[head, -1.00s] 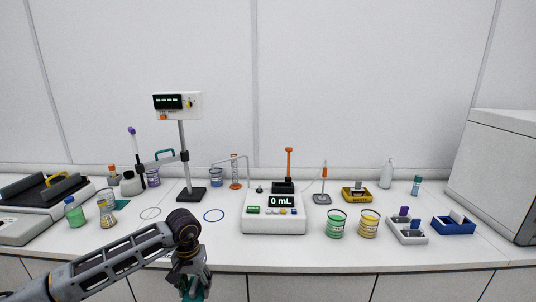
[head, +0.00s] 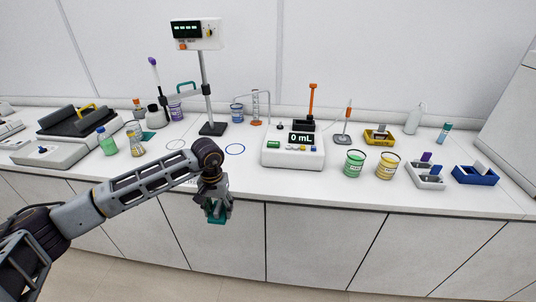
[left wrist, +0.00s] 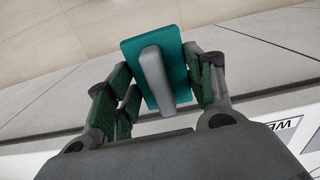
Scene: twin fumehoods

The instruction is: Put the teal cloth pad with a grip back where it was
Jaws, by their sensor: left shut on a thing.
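My left gripper (head: 217,207) is shut on the teal cloth pad (head: 216,218), at the front edge of the bench. In the left wrist view the teal pad (left wrist: 178,62) lies tilted between the green-lined fingers (left wrist: 160,92), with its grey grip bar (left wrist: 155,75) facing the camera. The exact contact between fingers and grip is partly hidden. A flat teal patch (head: 148,136) lies on the bench behind the flask at the left. My right gripper is not in view.
A flask with yellowish liquid (head: 136,147) and a green-liquid bottle (head: 107,143) stand at the left. A dark-topped device (head: 50,152) is farther left. A stand with a display (head: 212,128) and a white 0 mL device (head: 292,158) are behind. Empty rings (head: 235,150) mark the bench.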

